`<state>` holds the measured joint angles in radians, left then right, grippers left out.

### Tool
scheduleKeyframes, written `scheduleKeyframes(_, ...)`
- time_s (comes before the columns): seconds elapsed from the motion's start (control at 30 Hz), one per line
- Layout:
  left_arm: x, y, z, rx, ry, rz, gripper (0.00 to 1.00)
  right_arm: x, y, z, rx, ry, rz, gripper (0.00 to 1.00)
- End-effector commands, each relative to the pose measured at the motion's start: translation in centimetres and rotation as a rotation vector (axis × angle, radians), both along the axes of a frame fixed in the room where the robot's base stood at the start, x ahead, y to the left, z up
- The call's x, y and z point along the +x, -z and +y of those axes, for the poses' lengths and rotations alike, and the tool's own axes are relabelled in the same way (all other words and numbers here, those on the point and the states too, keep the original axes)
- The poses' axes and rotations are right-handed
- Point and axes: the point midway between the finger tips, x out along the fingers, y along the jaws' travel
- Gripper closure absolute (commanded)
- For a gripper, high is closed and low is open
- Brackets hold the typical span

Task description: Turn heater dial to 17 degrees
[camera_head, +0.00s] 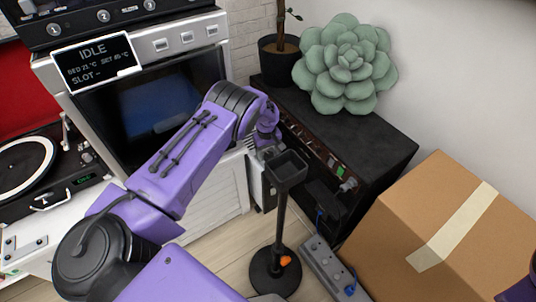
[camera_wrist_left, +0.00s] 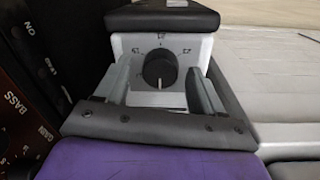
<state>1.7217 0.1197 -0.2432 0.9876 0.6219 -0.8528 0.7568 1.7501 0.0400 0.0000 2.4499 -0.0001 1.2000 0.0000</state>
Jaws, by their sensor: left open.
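The heater dial (camera_wrist_left: 160,68) is a round black knob on a pale panel (camera_wrist_left: 195,45) in the left wrist view. A light pointer line shows at its lower edge. Small dark marks ring it, too blurred to read surely. My left gripper (camera_wrist_left: 160,88) is open, with one grey finger on each side of the knob; I cannot tell whether they touch it. In the head view my left gripper (camera_head: 268,142) reaches down beside the black cabinet, and the dial is hidden there. Part of the pale heater (camera_head: 257,190) shows below it. My right gripper is out of view.
A black stand with a small tray (camera_head: 287,167) rises close to my left gripper. The black cabinet (camera_head: 385,140) holds a plant pot and a green succulent (camera_head: 345,62). A cardboard box (camera_head: 400,240) and a power strip (camera_head: 328,268) are at the right. An oven (camera_head: 150,100) stands behind my left arm.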

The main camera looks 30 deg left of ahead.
Motion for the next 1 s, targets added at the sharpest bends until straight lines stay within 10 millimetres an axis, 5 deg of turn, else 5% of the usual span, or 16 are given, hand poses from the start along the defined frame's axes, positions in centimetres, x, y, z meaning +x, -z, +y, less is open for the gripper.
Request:
scheduleKeyframes(0.27,0.04,0.35,-0.04,0.001,0.001,-0.001,0.31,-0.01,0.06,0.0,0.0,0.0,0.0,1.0)
scheduleKeyframes(0.47,0.06,0.35,-0.06,0.0,0.001,-0.001,0.88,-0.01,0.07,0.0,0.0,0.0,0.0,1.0)
scheduleKeyframes(1.0,0.17,0.44,-0.02,0.0,0.135,-0.004,0.87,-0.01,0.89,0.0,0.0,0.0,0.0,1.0)
